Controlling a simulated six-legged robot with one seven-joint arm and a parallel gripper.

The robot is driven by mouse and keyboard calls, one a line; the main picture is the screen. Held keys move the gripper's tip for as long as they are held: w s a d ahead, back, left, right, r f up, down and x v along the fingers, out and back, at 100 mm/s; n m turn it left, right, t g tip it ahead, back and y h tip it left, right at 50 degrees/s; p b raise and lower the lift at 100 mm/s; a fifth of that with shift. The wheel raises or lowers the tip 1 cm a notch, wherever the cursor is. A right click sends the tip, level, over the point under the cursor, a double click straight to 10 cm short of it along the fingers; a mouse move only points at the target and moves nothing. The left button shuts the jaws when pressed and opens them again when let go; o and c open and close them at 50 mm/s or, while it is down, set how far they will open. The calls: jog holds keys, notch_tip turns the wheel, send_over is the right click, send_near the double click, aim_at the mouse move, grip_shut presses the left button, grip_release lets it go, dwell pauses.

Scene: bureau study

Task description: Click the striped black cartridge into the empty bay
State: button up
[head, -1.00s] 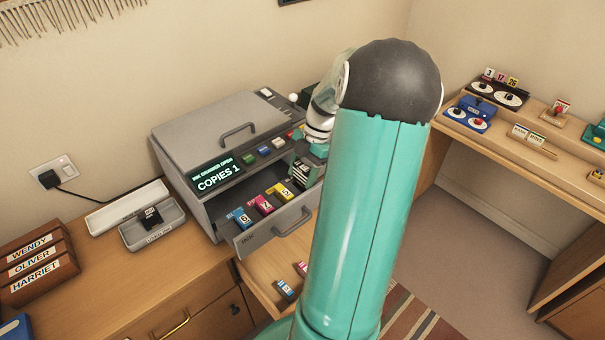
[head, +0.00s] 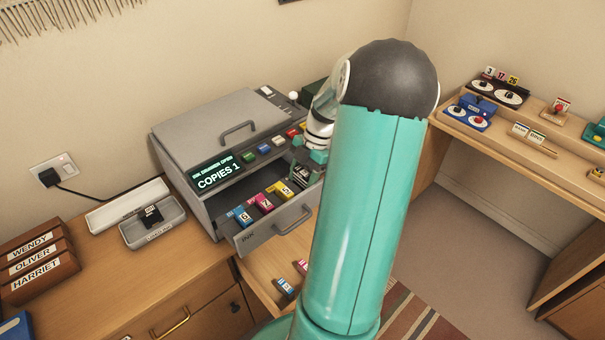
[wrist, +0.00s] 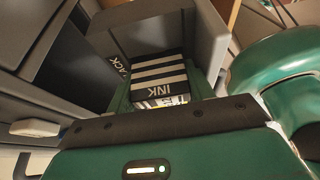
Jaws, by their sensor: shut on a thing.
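The striped black cartridge (head: 300,176) is in my gripper (head: 310,168), at the right end of the open ink drawer (head: 275,232). In the wrist view the cartridge (wrist: 160,82) shows its white stripes and the word INK. A grey wall stands beyond it, and a partly hidden label ending in ACK is at its left. The blue (head: 241,216), magenta (head: 262,203) and yellow (head: 283,190) cartridges sit in a row to its left. The empty bay is mostly hidden by the cartridge and my gripper; I cannot tell how deep the cartridge sits.
The grey copier (head: 215,125) stands behind the drawer, its display reading COPIES 1. A grey tray (head: 135,236) with a plain black piece (head: 152,214) lies to the left. Name blocks (head: 38,268) stand far left.

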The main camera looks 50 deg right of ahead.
dwell(0.4)
jog(key=o, duration=0.9)
jog(key=shift+o, duration=0.8)
jog(key=shift+d+r, duration=0.2)
jog(key=shift+r, duration=0.15)
jog(key=v, duration=1.3)
